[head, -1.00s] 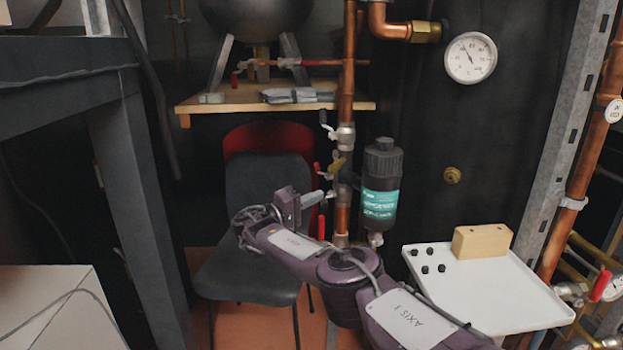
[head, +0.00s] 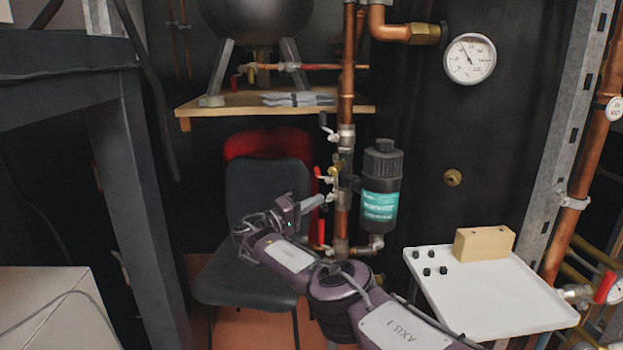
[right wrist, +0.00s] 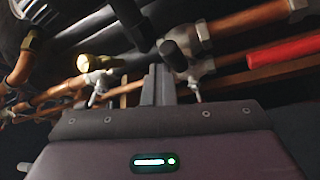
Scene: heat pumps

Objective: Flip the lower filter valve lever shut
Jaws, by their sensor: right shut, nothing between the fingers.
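The dark filter canister (head: 382,190) with a teal label stands beside the vertical copper pipe (head: 342,215). The lower valve's red lever (head: 321,232) is upright along the left side of the pipe, low down. A red lever also shows at right in the right wrist view (right wrist: 285,49); I cannot tell which one it is. My right gripper (head: 318,202) is shut and empty, left of the pipe and just above the lower lever. Its closed fingers (right wrist: 158,85) point toward the pipework in the right wrist view; contact cannot be made out. My left gripper is out of view.
A chair (head: 262,185) stands behind my arm. A white tray table (head: 490,295) with a wooden block (head: 484,243) is at right. A gauge (head: 470,59) is above.

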